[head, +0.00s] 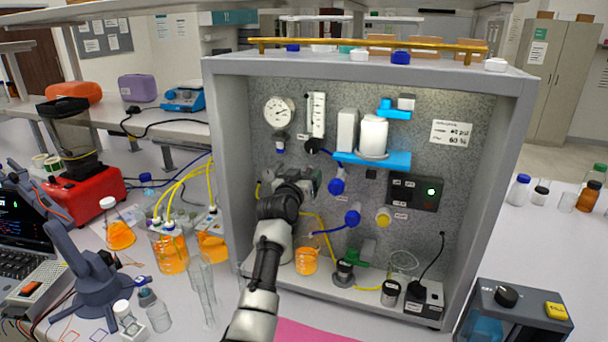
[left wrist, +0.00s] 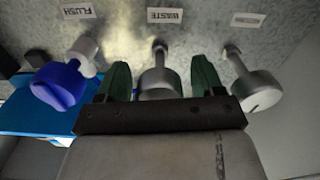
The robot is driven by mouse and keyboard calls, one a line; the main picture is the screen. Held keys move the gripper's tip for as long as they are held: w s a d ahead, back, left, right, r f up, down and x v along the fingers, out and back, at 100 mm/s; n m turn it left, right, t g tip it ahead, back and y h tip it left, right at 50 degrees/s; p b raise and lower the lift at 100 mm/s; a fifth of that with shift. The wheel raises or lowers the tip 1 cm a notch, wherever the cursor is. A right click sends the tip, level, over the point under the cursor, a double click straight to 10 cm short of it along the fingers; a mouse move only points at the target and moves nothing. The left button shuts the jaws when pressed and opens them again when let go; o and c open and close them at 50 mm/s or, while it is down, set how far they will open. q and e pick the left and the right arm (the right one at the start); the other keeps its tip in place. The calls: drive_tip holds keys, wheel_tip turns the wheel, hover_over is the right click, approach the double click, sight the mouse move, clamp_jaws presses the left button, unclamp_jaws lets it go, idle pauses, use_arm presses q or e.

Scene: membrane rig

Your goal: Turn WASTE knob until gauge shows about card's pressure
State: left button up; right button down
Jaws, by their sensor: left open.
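The pressure gauge (head: 279,112) is a round white dial at the upper left of the rig's back panel; its reading is too small to tell. The white card (head: 452,132) at the upper right has a blurred upper line in psi and "60 %" below. In the left wrist view, the grey WASTE knob (left wrist: 158,78) sits under its WASTE label (left wrist: 165,16). My left gripper (left wrist: 161,80) is open, with one green finger on each side of the knob; contact cannot be told. In the head view my left gripper (head: 308,183) hides the WASTE knob.
The blue FLUSH knob (left wrist: 60,85) and another grey knob (left wrist: 257,88) flank the gripper closely. A blue shelf (head: 372,159) holds a white filter housing above. A beaker of orange liquid (head: 306,261) stands on the rig floor below, near yellow tubing.

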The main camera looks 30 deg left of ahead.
use_arm(q)
drive_tip(key=shift+w, duration=0.15)
drive_tip(key=c, duration=0.9)
drive_tip(key=shift+c, duration=0.2)
drive_tip(key=shift+n, duration=0.3)
drive_tip(key=n+p, duration=0.1)
drive_tip(key=n, duration=0.1)
drive_tip(key=shift+n, duration=0.3)
drive_tip(key=shift+n+p, duration=0.45)
drive_tip(key=shift+n, duration=1.05)
drive_tip(key=o, duration=0.9)
